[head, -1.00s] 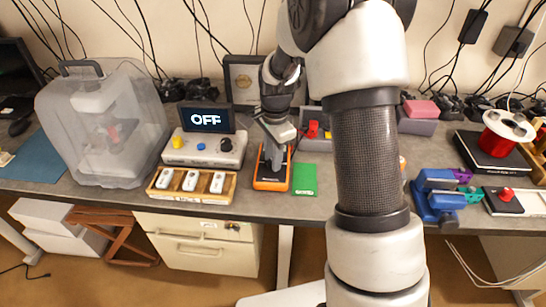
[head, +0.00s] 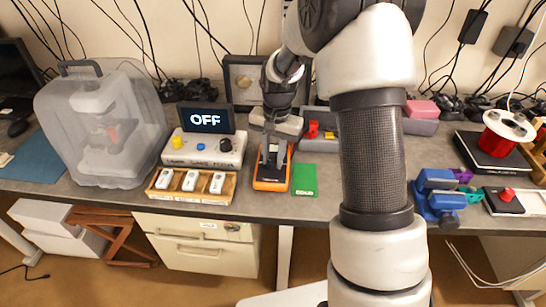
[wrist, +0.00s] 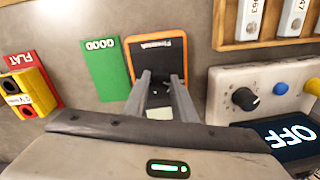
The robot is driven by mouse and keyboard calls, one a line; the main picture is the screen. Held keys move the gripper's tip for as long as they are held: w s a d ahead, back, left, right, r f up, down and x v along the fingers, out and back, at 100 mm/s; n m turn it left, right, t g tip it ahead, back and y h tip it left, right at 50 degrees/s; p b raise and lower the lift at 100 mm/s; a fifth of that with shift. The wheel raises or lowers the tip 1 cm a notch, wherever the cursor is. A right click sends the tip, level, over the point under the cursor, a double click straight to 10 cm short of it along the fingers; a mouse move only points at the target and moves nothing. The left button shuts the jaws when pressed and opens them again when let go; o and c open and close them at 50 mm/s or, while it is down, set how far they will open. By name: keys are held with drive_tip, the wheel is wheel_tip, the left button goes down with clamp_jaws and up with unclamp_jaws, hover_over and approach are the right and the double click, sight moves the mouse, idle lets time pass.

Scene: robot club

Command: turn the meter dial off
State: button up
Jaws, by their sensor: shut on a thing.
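The orange-edged handheld meter (head: 271,185) lies on the bench, and it also shows in the wrist view (wrist: 131,57). My gripper (head: 270,160) points down over it. In the wrist view my two fingers (wrist: 160,78) reach onto the meter's dark face, a small gap apart, shut on its dial. The dial is mostly hidden between the fingertips, so its pointer setting cannot be read.
Left of the meter stands a white control box (head: 205,149) with a black knob and a display reading OFF (head: 206,119). A wooden tray (head: 192,186) of white pieces sits in front. A green GOOD card (head: 304,180) lies close right of the meter.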

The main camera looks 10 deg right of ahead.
drive_tip(key=shift+n, duration=0.5)
drive_tip(key=o, duration=1)
drive_tip(key=shift+o, duration=0.2)
drive_tip(key=shift+r, duration=0.1)
wheel_tip(320, 180, up, 17)
drive_tip(key=p, duration=0.1)
drive_tip(key=shift+s+d, duration=0.25)
drive_tip(key=shift+d, duration=0.2)
drive_tip(key=shift+r, duration=0.15)
drive_tip(key=s+r+n+t+p, duration=0.2)
drive_tip(key=s+r, duration=0.3)
drive_tip(key=s, duration=0.7)
drive_tip(key=s+a+r+n+t+p, duration=0.1)
drive_tip(key=s+r+n+t+p, duration=0.2)
drive_tip(key=s, duration=1)
wheel_tip(320, 180, up, 2)
drive_tip(key=shift+r+n+h, duration=0.25)
drive_tip(key=shift+n+h, duration=0.05)
